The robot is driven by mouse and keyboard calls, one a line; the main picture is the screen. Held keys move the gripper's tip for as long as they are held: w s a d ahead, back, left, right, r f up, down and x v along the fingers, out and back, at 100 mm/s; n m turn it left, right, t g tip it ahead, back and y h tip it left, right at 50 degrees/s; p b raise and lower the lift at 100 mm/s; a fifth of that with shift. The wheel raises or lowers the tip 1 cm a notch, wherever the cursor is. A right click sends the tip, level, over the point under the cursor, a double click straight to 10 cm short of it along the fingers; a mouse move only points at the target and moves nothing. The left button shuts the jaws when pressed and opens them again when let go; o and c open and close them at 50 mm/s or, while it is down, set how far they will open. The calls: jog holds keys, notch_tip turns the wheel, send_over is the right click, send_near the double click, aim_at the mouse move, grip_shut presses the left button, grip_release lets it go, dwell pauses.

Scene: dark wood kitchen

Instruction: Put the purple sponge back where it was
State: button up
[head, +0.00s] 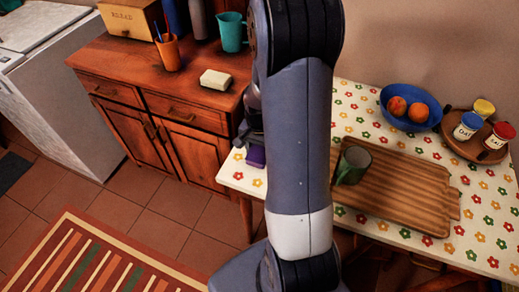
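The purple sponge (256,157) shows as a small purple block beside the left edge of my arm, over the left end of the flower-patterned table (243,178). Part of it is hidden by the arm. My gripper (249,141) is just above it, mostly hidden behind my arm. I cannot tell whether the fingers are closed on the sponge, or whether the sponge rests on the table or hangs above it.
A wooden cabinet (158,84) holds a bread box (130,17), an orange cup (169,52), a teal mug (232,32) and a cream block (215,79). The table bears a cutting board (410,190), a green mug (352,165), a blue fruit bowl (410,118) and a round tray of jars (460,150).

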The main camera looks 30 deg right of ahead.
aim_at(260, 150)
jog(key=o, duration=0.4)
jog(key=shift+o, duration=0.2)
notch_tip(260, 150, up, 12)
jog(key=p, duration=0.1)
jog(key=shift+r, duration=0.2)
